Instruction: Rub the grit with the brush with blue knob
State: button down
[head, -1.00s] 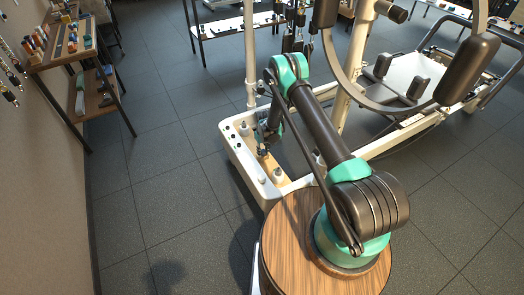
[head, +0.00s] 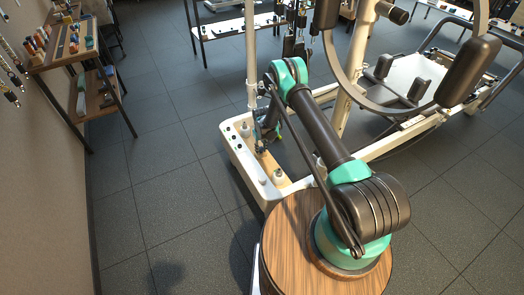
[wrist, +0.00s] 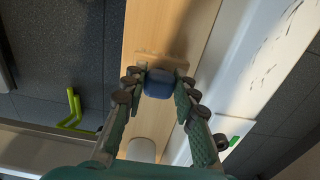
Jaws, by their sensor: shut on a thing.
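The brush with blue knob (wrist: 158,84) is in the middle of the wrist view. Its rounded blue knob sits between my fingertips, and a pale wooden edge of its body shows just beyond. My gripper (wrist: 160,94) is shut on the knob, with a green finger on each side. The brush is over a light wooden strip, but I cannot tell whether it touches. Dark specks and streaks, possibly the grit (wrist: 264,56), mark the white surface to the right. In the head view my gripper (head: 262,140) is small, over the white-framed wooden base, and the brush is not clear.
The wooden strip (wrist: 190,25) runs beside a white frame. A pale rounded object (wrist: 141,150) stands close below my gripper. A bright green bent piece (wrist: 72,110) is at the left. In the head view, white bottle-like objects (head: 279,176) stand on the base, near a metal upright (head: 251,60).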

jog(key=shift+r, duration=3)
